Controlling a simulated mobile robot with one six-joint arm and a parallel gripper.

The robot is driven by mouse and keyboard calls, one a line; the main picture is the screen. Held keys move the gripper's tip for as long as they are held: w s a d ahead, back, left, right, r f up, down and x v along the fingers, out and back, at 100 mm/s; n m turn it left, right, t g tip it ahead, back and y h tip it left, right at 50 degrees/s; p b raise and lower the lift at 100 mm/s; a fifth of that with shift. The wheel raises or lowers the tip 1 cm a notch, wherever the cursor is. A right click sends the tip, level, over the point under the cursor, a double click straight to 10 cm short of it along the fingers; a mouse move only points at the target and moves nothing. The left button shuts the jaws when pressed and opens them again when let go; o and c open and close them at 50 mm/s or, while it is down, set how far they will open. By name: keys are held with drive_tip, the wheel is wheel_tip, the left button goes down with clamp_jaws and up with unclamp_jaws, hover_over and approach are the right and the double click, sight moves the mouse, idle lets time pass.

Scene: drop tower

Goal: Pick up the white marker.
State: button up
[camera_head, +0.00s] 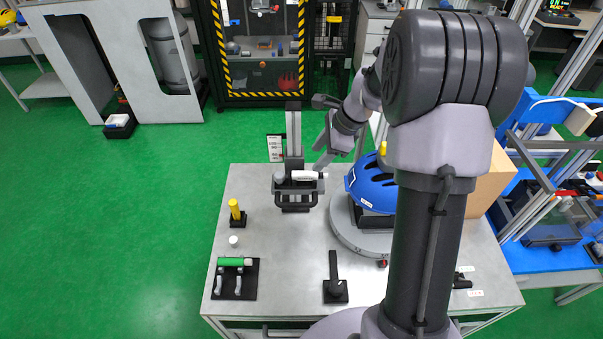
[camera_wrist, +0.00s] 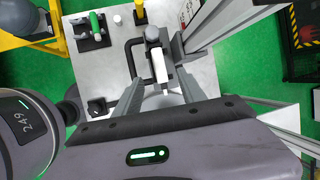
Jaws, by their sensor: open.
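The white marker (camera_head: 305,175) lies across the dark carriage (camera_head: 283,184) at the foot of the upright drop tower column (camera_head: 293,130), above the table. In the wrist view the white marker (camera_wrist: 161,70) shows in line with the gap between my fingers. My gripper (camera_head: 322,160) is open and empty, close to the right end of the marker. In the wrist view the two fingers of my gripper (camera_wrist: 157,76) appear on either side of the marker. I cannot tell the exact height gap between them.
A blue helmet (camera_head: 371,186) on a round grey base (camera_head: 345,227) stands close to the right. A yellow object (camera_head: 235,209), a white cap-like piece (camera_head: 234,240), a green cylinder (camera_head: 233,262) and a black stand (camera_head: 334,288) are on the metal table (camera_head: 285,239).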

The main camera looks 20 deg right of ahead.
sight(307, 173)
drive_tip(key=x, duration=0.4)
drive_tip(key=shift+f+b, duration=0.1)
drive_tip(key=shift+b, duration=0.3)
drive_tip(key=x, duration=0.1)
drive_tip(key=b+x, duration=0.1)
drive_tip(key=x, duration=0.1)
drive_tip(key=b+x, duration=0.1)
drive_tip(key=x, duration=0.1)
drive_tip(key=shift+s+d+f, duration=0.2)
drive_tip(key=shift+d, duration=0.05)
drive_tip(key=shift+r, duration=0.15)
drive_tip(key=shift+c, duration=0.2)
clamp_jaws()
